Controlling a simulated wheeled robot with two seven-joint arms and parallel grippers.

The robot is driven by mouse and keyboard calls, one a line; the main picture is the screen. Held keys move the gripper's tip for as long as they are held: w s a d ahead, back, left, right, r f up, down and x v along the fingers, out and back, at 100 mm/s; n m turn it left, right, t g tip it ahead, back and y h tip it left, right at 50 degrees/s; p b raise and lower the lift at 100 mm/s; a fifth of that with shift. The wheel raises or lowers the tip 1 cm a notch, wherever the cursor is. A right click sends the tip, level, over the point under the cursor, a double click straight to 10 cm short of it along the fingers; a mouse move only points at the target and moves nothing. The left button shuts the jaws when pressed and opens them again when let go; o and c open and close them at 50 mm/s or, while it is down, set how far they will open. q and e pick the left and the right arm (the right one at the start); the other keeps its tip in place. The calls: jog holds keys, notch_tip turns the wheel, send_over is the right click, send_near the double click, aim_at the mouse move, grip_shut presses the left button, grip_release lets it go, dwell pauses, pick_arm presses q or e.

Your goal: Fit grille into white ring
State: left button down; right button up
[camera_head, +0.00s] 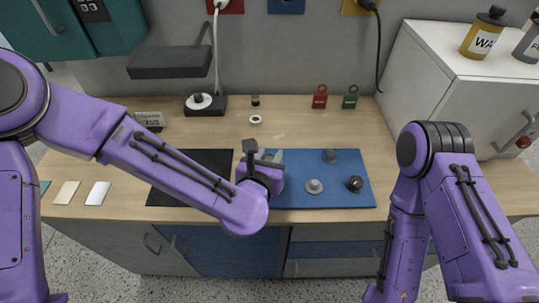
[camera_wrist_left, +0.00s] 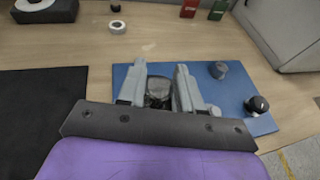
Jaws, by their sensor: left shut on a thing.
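The white ring (camera_head: 255,120) lies on the wooden counter behind the blue mat. It also shows in the left wrist view (camera_wrist_left: 117,27), at the upper left, with a dark centre. My left gripper (camera_head: 270,156) is over the left part of the blue mat, in front of the ring and a little to its right. In the left wrist view its two grey fingers (camera_wrist_left: 159,88) are shut on a dark grey piece (camera_wrist_left: 159,93), which looks like the grille. The fingers hide its sides, and its pattern is too small to tell. My right gripper is out of view.
The blue mat (camera_head: 290,197) carries a grey disc (camera_head: 330,156), a grey knobbed piece (camera_head: 314,186) and a black knob (camera_head: 355,184). A small black cylinder (camera_head: 255,100) stands behind the ring. Red (camera_head: 320,97) and green (camera_head: 350,97) tags stand further right. Counter around the ring is clear.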

pick_arm(q)
jog(key=shift+f, duration=0.35)
notch_tip(320, 180, down, 5)
jog(key=b, duration=0.5)
jog(key=shift+f, duration=0.15)
jog(key=shift+b, duration=0.6)
dwell(0.6)
jog(key=shift+f+b, duration=0.85)
jog(key=shift+b, duration=0.05)
jog(key=c, duration=0.7)
grip_release()
